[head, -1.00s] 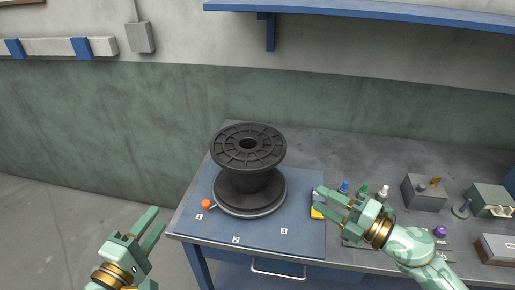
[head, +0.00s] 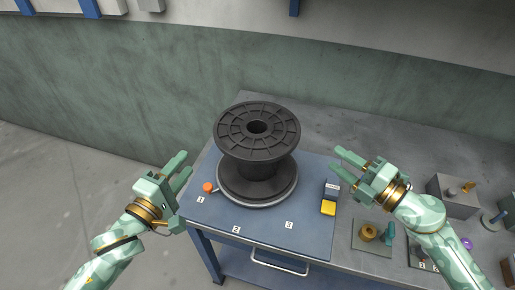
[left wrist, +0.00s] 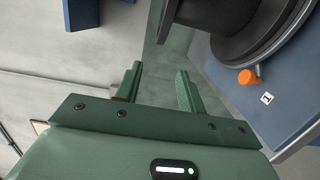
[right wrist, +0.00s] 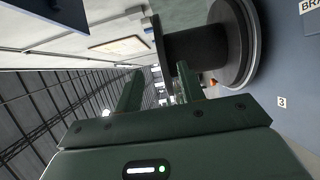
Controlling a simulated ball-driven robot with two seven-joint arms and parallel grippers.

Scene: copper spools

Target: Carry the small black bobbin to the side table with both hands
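The black bobbin (head: 257,150) stands upright on a round grey base on the blue mat (head: 262,226) of the workbench. It also shows in the left wrist view (left wrist: 222,22) and the right wrist view (right wrist: 195,47). My left gripper (head: 179,166) is open and empty, left of the bobbin and apart from it. My right gripper (head: 344,162) is open and empty, right of the bobbin and apart from it. In both wrist views the fingers are spread with nothing between them. I cannot make out a side table.
An orange knob (head: 208,187) sits at the base's left, near label 1. Brass parts (head: 368,232) and a grey box (head: 455,195) stand further right. Floor is clear at left.

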